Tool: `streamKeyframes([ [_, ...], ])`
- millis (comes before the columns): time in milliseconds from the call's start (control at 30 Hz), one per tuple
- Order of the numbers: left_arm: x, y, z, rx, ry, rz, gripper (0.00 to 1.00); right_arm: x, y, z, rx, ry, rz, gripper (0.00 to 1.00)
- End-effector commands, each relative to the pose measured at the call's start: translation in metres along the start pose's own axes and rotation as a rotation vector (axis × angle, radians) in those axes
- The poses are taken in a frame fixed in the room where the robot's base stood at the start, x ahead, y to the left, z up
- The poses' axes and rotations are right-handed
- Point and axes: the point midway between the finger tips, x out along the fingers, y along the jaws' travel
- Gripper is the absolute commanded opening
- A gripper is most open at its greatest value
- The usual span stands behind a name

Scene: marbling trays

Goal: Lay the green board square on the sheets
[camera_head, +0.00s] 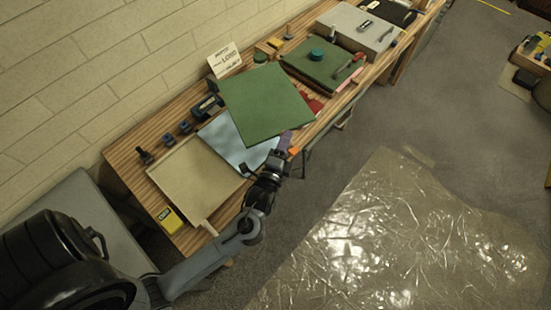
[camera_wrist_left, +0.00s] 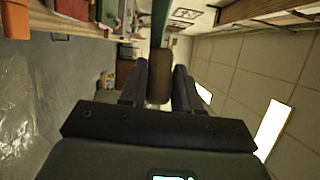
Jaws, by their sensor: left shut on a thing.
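The flat green board (camera_head: 265,103) is in the middle of the bench in the head view, angled across it. My left gripper (camera_head: 281,150) is at its near edge, shut on it. In the left wrist view a brown part (camera_wrist_left: 159,80) sits between the fingers, with a thin green edge (camera_wrist_left: 174,48) beyond. A light blue flat surface (camera_head: 232,147) shows partly under the board's left side. Red material (camera_head: 313,104) peeks out past its right edge. I cannot tell which are the sheets, or the board's height. My right gripper is not in view.
A beige tray (camera_head: 196,180) lies left of the board. Farther right are another green board (camera_head: 322,70) with a round knob (camera_head: 317,54) and a grey box (camera_head: 357,30). A lettered card (camera_head: 225,61) and small blue items (camera_head: 168,140) line the wall side.

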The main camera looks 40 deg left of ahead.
Motion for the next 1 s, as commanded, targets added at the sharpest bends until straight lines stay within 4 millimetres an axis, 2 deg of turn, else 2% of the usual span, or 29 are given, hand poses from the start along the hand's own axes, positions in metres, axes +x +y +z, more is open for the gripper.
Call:
streamKeyframes([
  [33, 0.006, 0.029, 0.003, 0.0, -0.041, -0.007, 0.0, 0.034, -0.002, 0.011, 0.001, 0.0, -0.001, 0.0],
  [100, 0.012, 0.047, 0.01, 0.001, -0.103, -0.004, 0.0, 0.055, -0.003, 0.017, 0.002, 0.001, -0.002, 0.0],
  [300, 0.021, 0.089, 0.026, 0.001, -0.252, 0.008, 0.0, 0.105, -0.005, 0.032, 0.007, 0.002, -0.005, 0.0],
  [400, 0.023, 0.103, 0.032, -0.001, -0.309, 0.015, 0.0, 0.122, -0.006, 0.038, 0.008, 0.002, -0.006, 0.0],
  [633, 0.025, 0.121, 0.039, -0.004, -0.385, 0.029, 0.0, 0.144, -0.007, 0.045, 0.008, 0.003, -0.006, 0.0],
  [1000, 0.024, 0.122, 0.041, -0.005, -0.403, 0.033, 0.0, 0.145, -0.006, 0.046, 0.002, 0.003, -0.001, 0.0],
])
